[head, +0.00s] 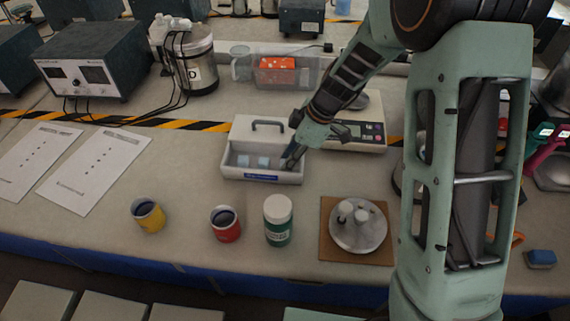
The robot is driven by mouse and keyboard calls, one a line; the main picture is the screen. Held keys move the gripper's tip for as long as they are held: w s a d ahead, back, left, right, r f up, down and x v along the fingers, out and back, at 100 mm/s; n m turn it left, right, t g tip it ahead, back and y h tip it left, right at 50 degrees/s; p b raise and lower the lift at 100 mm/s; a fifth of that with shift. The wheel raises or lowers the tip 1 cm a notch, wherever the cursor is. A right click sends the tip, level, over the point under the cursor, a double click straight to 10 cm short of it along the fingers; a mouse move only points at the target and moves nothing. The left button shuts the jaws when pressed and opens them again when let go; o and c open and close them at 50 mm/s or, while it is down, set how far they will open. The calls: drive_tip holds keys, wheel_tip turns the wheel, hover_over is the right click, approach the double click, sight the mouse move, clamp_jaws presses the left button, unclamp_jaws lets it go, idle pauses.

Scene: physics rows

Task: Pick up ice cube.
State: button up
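Two pale blue ice cubes, a left one (243,160) and a right one (264,162), sit apart in the open front of a white box (232,172) with a dark handle and a blue label. My gripper (289,163) points down at the right end of this box, to the right of the cubes. It is small and dark here, and part of the box's right end is hidden behind it. I cannot tell whether its fingers are apart or whether it holds anything.
A balance (365,146) stands right of the box, partly behind my arm. In front are a yellow cup (148,215), a red cup (226,229), a green-and-white bottle (278,226) and a metal disc (358,236) on a brown board. A clear bin (312,77) stands behind.

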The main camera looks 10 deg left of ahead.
drive_tip(key=shift+a+f, duration=0.1)
drive_tip(key=shift+f, duration=0.15)
drive_tip(key=c, duration=0.5)
wheel_tip(320, 180, up, 10)
drive_tip(key=shift+r, duration=0.1)
idle(0.5)
